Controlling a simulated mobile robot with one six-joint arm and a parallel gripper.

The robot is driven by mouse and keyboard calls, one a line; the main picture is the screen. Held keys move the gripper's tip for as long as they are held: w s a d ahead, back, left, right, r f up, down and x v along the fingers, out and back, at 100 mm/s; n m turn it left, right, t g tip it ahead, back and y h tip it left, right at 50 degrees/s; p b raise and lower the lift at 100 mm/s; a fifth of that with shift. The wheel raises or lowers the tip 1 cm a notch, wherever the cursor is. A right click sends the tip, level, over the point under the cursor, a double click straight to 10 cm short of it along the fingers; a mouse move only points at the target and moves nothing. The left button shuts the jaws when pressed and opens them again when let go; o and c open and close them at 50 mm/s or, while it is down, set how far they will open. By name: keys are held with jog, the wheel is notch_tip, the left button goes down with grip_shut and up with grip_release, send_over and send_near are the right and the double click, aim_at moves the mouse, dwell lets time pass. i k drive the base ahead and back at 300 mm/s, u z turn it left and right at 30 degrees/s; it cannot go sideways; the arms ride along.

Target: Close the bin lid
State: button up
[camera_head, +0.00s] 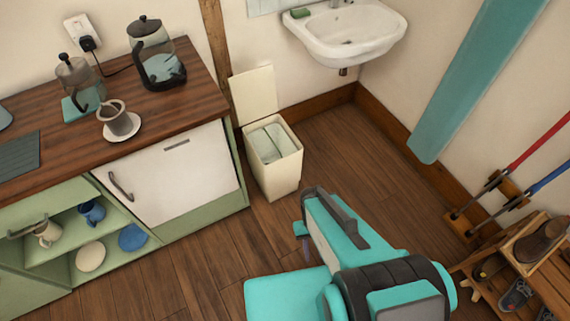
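The cream bin (276,178) stands on the wooden floor between the cabinet and the washbasin. Its lid (254,93) is open, standing up at the back edge near the wall. A pale liner or contents show inside the bin. My teal arm reaches in from the bottom of the view. What seems to be part of my gripper (302,231) shows at the arm's left side, in front of the bin and apart from it. My arm hides most of the gripper, so its fingers cannot be made out.
A green cabinet (190,217) with a wooden worktop stands left of the bin, close beside it. A white washbasin (350,47) hangs on the wall behind, to the right. A shoe rack (545,280) stands at the far right. The floor right of the bin is clear.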

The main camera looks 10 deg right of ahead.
aim_at(254, 91)
jog(key=k, duration=0.25)
jog(key=u, duration=0.3)
jog(key=i, duration=0.85)
jog(key=u, duration=0.7)
